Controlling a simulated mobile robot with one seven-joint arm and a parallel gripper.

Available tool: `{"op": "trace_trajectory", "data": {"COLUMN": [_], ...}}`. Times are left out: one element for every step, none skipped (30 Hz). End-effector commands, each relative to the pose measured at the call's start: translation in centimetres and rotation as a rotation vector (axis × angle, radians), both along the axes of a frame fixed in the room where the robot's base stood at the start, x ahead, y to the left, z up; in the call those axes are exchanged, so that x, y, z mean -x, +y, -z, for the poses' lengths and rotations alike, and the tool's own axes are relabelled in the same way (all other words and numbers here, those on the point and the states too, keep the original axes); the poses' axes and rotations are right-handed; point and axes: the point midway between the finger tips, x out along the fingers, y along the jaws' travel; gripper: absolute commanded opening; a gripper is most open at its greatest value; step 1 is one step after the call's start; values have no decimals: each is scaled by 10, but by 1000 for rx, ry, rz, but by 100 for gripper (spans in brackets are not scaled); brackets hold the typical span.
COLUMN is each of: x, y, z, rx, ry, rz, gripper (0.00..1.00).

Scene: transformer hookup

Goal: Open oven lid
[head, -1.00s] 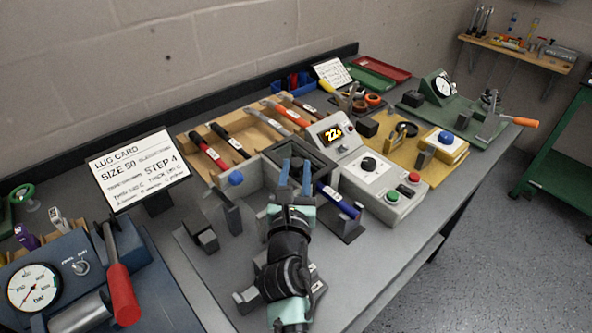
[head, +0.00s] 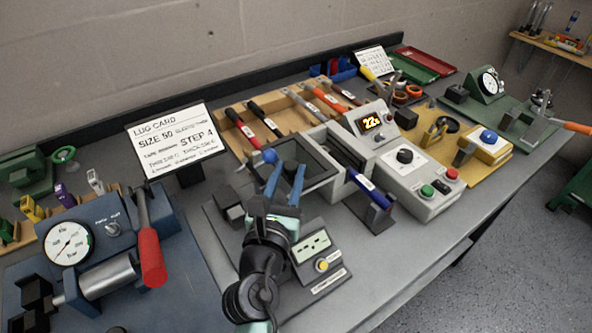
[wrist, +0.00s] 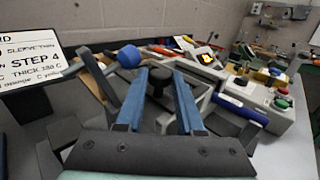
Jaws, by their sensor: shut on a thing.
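The oven is the light-grey box (head: 343,150) behind the control unit, and its dark square-framed lid (head: 322,167) lies off to its left side. Part of the opening shows between the lid and the control unit. My gripper (head: 285,172) has its two blue fingers down at the lid. In the wrist view, the black lid knob (wrist: 160,82) sits between the fingertips, and my gripper (wrist: 160,74) is shut on it. The fingers hide part of the lid in the head view.
The oven's control unit (head: 405,158) with its yellow display stands at right. A small meter (head: 312,245) lies near my arm. A blue press with a red lever (head: 150,258) stands at left.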

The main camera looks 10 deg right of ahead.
Motion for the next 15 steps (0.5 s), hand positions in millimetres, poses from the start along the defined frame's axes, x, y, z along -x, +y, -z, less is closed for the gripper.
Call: {"op": "trace_trajectory", "data": {"x": [0, 0, 0, 0, 0, 0, 0, 0, 0, 0, 0, 0, 0, 0, 0], "y": [0, 0, 0, -1, -1, -1, -1, -1, -1, -1, -1, -1, -1, -1, -1], "z": [1, 1, 1, 1, 1, 0, 0, 0, 0, 0, 0, 0, 0, 0, 0], "rx": [-1, -1, -1, -2, -1, -1, -1, -1, -1, -1, 0, 0, 0, 0, 0], "ry": [0, 0, 0, 1, 0, 0, 0, 0, 0, 0, 1, 1, 1, 1, 1], "rz": [0, 0, 1, 1, 1, 1, 1, 1, 1, 1, 1, 1, 1, 1, 1], "gripper": [0, 0, 40, 45, 51, 58, 63, 67, 67, 67, 67, 67, 67, 67, 67]}}
